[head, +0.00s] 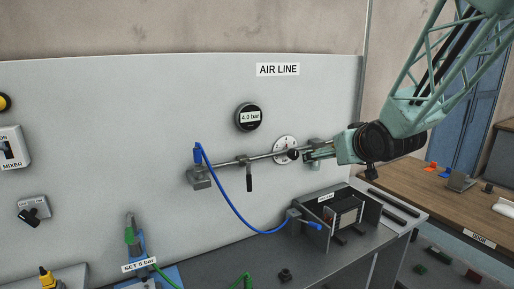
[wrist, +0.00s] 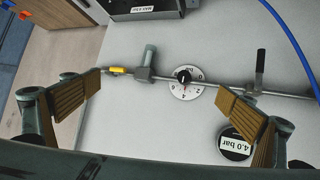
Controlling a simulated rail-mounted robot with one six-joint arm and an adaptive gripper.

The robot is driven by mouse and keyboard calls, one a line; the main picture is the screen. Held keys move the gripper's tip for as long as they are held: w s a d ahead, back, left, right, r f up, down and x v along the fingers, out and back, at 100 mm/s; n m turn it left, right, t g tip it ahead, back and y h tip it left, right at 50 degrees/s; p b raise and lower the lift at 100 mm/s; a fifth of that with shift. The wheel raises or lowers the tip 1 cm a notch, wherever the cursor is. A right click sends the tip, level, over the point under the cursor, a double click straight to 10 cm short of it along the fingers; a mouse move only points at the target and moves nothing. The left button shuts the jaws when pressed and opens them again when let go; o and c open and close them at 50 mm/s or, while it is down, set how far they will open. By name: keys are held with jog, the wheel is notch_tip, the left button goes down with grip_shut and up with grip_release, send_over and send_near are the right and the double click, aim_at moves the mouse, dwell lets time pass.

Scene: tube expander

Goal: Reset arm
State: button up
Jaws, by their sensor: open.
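My gripper (head: 318,151) is at the right end of the air line pipe (head: 232,162), in front of the grey panel. In the wrist view its two ribbed fingers (wrist: 160,92) are spread wide with nothing held between them. The pipe, with a grey fitting (wrist: 146,62) and a round white dial (wrist: 187,84) with a black knob, shows beyond the fingers. I cannot tell whether a finger touches the pipe. The black lever (head: 249,180) hangs down from the pipe.
A gauge reading 4.0 bar (head: 249,117) is above the pipe. A blue hose (head: 233,210) loops down to a dark open box (head: 345,214) on the bench below my gripper. A wooden table (head: 450,202) with small coloured pieces is at the right.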

jog(key=s+a+f+g+b, duration=0.1)
jog(key=s+g, duration=0.1)
jog(key=s, duration=1.5)
jog(key=s+a+f+m+g+b, duration=0.1)
jog(key=s+f+g+b, duration=0.1)
jog(key=s, duration=1.6)
jog(key=s+a+f+g+b, duration=0.1)
jog(key=s+g, duration=0.3)
jog(key=s, duration=1.4)
jog(key=shift+a+f+m+h, duration=0.3)
jog(key=shift+a+m, duration=0.1)
jog(key=shift+a, duration=0.15)
